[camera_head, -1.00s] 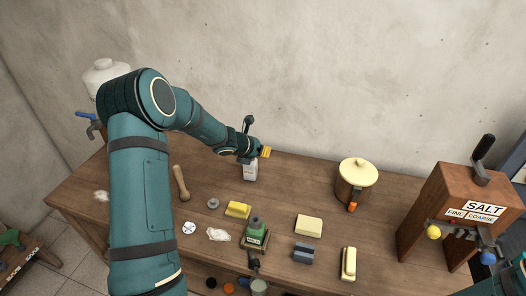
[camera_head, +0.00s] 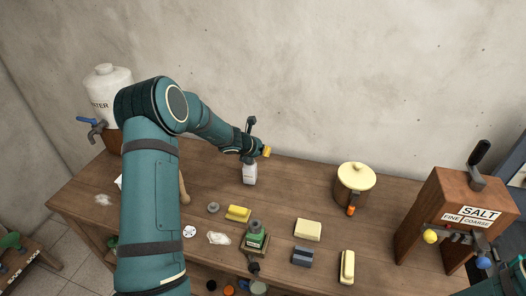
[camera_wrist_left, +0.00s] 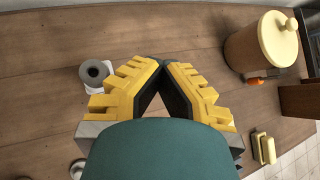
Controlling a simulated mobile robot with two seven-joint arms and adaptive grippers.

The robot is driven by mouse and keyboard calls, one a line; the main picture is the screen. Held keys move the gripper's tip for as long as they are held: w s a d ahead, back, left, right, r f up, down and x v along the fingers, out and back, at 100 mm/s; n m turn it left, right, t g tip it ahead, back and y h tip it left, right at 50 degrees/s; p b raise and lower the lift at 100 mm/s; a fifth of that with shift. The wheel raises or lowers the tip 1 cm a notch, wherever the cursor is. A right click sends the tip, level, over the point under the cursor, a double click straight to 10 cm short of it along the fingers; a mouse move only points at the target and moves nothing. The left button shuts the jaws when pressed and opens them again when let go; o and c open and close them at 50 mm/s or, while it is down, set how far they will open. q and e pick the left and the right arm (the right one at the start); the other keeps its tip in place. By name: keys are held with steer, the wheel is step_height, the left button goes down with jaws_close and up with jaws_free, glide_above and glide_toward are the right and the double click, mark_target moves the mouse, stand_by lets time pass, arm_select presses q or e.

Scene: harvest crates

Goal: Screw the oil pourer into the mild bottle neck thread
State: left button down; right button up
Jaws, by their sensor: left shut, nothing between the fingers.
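A small pale bottle (camera_head: 249,175) with a label stands upright near the back of the table. The wrist view shows it from above as a grey ring with a dark centre (camera_wrist_left: 95,72) over a white body, left of the fingers. I cannot tell whether that ring is the bare neck or a fitted pourer. My left gripper (camera_head: 266,151) is above and slightly right of the bottle, partly covering its top in the head view. Its yellow fingers (camera_wrist_left: 162,66) meet at the tips with nothing between them. I cannot clearly identify a separate oil pourer. My right gripper is not visible.
A lidded pot (camera_head: 352,188) stands at the right, beside a wooden salt box (camera_head: 452,208). A green object (camera_head: 255,237), yellow blocks (camera_head: 238,214) and a grey-blue block (camera_head: 302,256) lie in front. A white water tank (camera_head: 112,84) stands at the left.

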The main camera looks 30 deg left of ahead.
arm_select(q)
steer(key=shift+w+a+y+p, duration=0.3)
steer(key=shift+w+a+p, duration=0.1)
steer(key=shift+w, duration=0.35)
steer(key=c, duration=1.3)
jaws_free()
steer(key=shift+c, duration=0.2)
steer(key=shift+s+r, duration=0.1)
steer(key=v, duration=1.1)
steer(key=shift+s+r, duration=0.25)
steer(key=shift+r, duration=0.1)
